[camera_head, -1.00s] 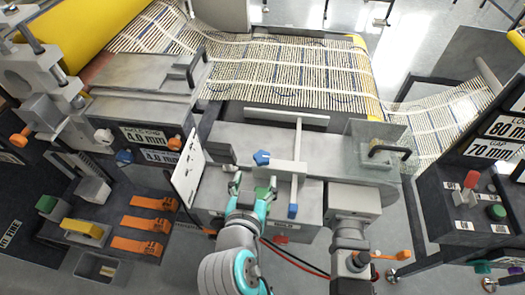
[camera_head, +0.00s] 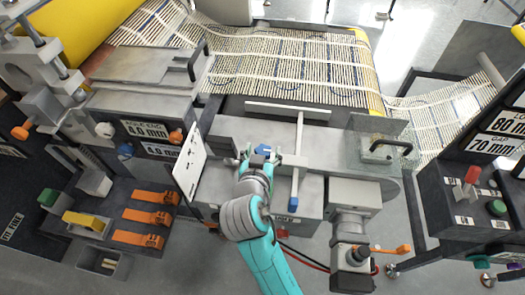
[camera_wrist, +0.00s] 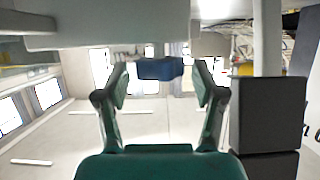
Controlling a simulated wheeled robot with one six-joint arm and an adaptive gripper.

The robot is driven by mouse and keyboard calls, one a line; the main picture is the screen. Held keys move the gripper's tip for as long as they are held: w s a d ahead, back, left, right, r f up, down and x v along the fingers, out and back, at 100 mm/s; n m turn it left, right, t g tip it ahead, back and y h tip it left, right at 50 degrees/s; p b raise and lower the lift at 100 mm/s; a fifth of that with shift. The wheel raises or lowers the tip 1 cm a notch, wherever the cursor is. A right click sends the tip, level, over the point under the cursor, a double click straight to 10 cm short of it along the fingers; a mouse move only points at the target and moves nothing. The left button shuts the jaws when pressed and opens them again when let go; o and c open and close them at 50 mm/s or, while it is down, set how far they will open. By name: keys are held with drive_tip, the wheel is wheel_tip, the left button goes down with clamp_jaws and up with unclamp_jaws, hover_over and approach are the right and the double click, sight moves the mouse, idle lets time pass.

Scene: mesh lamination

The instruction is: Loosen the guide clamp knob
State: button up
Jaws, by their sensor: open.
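A blue knob (camera_head: 263,149) sits on the grey guide block on the machine's top plate (camera_head: 228,128). It shows in the wrist view as a dark blue block (camera_wrist: 160,69) beneath a pale body. My gripper (camera_head: 261,157) is open at the knob, and its fingers (camera_wrist: 160,80) stand on either side of it in the wrist view. Gaps show between the knob and both fingers there, so they do not grip it. A second blue piece (camera_head: 294,203) is at the near end of the upright guide bar (camera_head: 298,150).
A white panel (camera_head: 190,160) stands close left of my gripper. A clear guard with a black handle (camera_head: 385,145) is at the right. Orange clamps (camera_head: 148,217) lie at the lower left. Striped mesh (camera_head: 290,70) runs behind.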

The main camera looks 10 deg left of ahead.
drive_tip(key=c, duration=1.1)
drive_tip(key=shift+d+n+y, duration=0.25)
drive_tip(key=shift+n+y, duration=0.35)
drive_tip(key=shift+y, duration=0.1)
drive_tip(key=shift+c, duration=0.2)
drive_tip(key=shift+n+g+y, duration=0.5)
drive_tip(key=shift+n+y, duration=1.1)
drive_tip(key=shift+y, duration=0.2)
drive_tip(key=o, duration=1.1)
drive_tip(key=shift+o, duration=0.2)
drive_tip(key=shift+v, duration=3.75)
